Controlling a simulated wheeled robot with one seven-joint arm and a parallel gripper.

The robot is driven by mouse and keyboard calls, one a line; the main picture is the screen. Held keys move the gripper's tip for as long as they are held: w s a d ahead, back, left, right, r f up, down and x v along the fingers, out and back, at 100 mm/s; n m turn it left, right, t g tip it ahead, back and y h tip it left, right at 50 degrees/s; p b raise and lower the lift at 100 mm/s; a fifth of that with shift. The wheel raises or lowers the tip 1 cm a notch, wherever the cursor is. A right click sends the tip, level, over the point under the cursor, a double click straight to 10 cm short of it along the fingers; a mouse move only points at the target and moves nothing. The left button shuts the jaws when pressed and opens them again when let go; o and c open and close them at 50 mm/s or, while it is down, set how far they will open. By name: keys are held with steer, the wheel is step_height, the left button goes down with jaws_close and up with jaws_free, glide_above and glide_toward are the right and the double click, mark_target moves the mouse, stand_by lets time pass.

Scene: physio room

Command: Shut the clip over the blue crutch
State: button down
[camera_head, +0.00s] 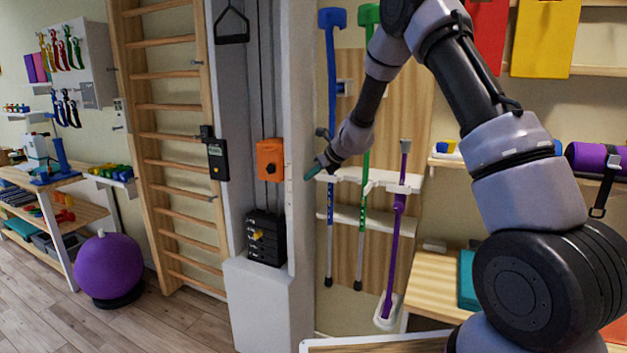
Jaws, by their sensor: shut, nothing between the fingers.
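The blue crutch (331,75) hangs upright at the left of a wooden wall panel. Its shaft passes behind my gripper and runs down to a dark tip. My gripper (314,171) is shut and empty, with its fingertips just left of the blue shaft at the height of the white holder rail (376,183). The clip over the blue crutch is small and partly hidden by my gripper. I cannot tell its position, or whether my gripper touches it.
A green crutch (365,200) hangs right of the blue one, and a purple crutch (395,235) leans further right. A grey pulley column (302,120) stands close left of my gripper. A shelf with a purple roll (597,160) is at the right.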

steer(key=s+a+r, duration=0.2)
steer(key=s+r, duration=0.2)
steer(key=shift+r, duration=0.1)
stand_by(0.3)
steer(key=s+d+r+n, duration=0.4)
steer(key=s+r+n, duration=0.2)
steer(key=s+r, duration=0.25)
steer(key=s+d+r+n, duration=0.55)
steer(key=s+r, duration=0.25)
steer(key=r, duration=0.2)
steer(key=s+d+n+h, duration=0.1)
steer(key=s+d+n, duration=0.2)
steer(key=s, duration=0.4)
steer(key=s+d+n+h, duration=0.2)
steer(key=s+d+n, duration=0.2)
steer(key=s, duration=0.3)
steer(key=s+d+r+n+h, duration=0.1)
steer(key=s+d+n, duration=0.3)
steer(key=s, duration=0.3)
steer(key=shift+s+d+h, duration=0.35)
steer(key=shift+d+h, duration=0.05)
steer(key=shift+d, duration=0.45)
